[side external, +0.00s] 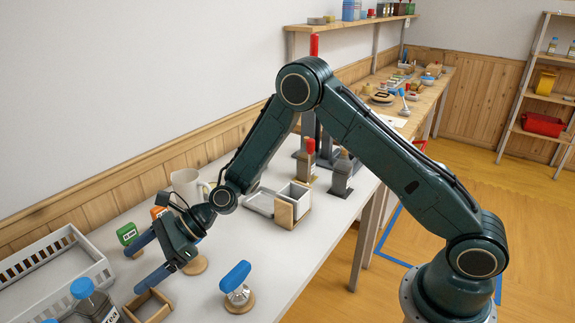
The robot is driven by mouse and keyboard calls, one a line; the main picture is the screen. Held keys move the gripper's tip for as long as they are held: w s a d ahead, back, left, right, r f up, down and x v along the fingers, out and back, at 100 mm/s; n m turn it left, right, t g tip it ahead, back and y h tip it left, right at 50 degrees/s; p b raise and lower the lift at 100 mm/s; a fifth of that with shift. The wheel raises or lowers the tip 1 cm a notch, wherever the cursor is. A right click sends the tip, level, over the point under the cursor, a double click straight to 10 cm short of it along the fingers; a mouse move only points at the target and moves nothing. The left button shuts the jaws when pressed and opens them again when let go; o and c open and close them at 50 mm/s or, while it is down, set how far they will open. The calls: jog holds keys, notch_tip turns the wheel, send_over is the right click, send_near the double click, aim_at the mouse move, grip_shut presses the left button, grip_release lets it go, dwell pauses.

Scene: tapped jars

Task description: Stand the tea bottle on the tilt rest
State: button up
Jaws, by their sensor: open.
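A dark bottle with a blue cap (92,300) stands at the lower left, partly cut off by the picture's bottom edge.
A white slotted crate (88,252) is at the left. A blue-topped item on a round wooden base (237,288) stands to the right. A pale mug (188,184), green (128,233) and orange signs, and a wooden box (292,207) stand behind. The table's right front is clear.

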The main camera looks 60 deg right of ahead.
jog(key=s+d+r+n+h, duration=0.3)
jog(key=s+d+r+n, duration=0.25)
jog(key=r+n, duration=0.2)
jog(key=s+d+r+n+h, duration=0.3)
jog(key=s+d+r+n, duration=0.3)
jog(key=r, duration=0.3)
jog(key=s+d+r+n+h, duration=0.2)
jog(key=s+d+n+h, duration=0.1)
jog(key=s+d, duration=0.4)
jog(key=s+d+r+n+h, duration=0.2)
jog(key=s+d+n, duration=0.3)
jog(key=s, duration=0.9)
jog(key=d+h, duration=0.1)
jog(key=d, duration=0.2)
jog(key=shift+s+d+t, duration=0.15)
jog(key=shift+d+t, duration=0.15)
jog(key=shift+s+d+f+n, duration=0.2)
jog(key=shift+s+n, duration=0.05)
jog(key=shift+s, duration=0.25)
jog(key=shift+c, duration=0.4)
jog(key=c, duration=0.4)
jog(key=shift+w, duration=0.1)
